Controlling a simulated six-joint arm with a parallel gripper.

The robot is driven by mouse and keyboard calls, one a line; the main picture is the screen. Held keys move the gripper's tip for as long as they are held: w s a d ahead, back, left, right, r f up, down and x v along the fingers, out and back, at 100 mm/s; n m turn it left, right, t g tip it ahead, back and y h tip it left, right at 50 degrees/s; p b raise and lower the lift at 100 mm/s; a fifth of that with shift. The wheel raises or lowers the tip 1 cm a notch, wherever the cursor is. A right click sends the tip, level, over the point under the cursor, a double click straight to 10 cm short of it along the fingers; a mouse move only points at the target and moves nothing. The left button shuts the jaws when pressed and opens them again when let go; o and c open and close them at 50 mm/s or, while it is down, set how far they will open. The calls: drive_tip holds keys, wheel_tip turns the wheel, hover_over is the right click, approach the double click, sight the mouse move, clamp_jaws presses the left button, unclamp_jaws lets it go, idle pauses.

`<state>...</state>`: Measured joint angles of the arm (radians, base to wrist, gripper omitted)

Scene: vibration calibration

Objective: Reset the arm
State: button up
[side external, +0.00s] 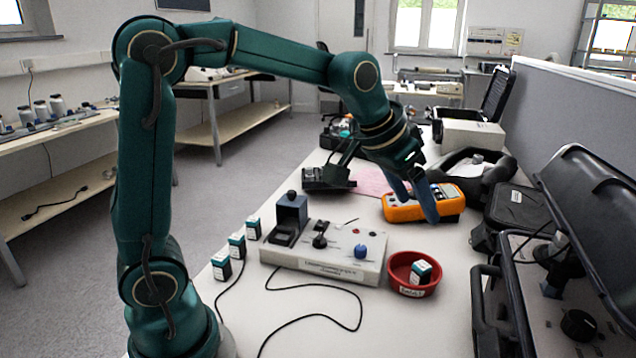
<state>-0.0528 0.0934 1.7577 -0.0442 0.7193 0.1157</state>
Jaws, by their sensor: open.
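My gripper (425,200) is open and empty. It hangs above the table, pointing down, in front of the orange multimeter (452,207) as seen here, and covers part of it. I cannot tell how far it is above the table. The calibration box (338,262), with knobs and a dark block with a slot at its left end, stands at the middle of the table. A red bowl (399,265) to its right holds one small white and teal cube (421,270). Three similar cubes (237,245) stand in a row left of the box.
Open black cases (590,215) line the right side by a grey partition (580,110). A black cable (360,310) loops on the table in front of the box. A dark device (328,178) and a pink sheet (373,182) lie behind it.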

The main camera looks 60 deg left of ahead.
drive_tip(key=s+d+r, duration=0.1)
drive_tip(key=s+r, duration=0.2)
drive_tip(key=s, duration=0.8)
drive_tip(key=s+f+g, duration=0.1)
drive_tip(key=s+f, duration=0.5)
drive_tip(key=s, duration=0.2)
drive_tip(key=shift+s+f, duration=0.2)
drive_tip(key=shift+s, duration=0.2)
drive_tip(key=shift+d, duration=0.1)
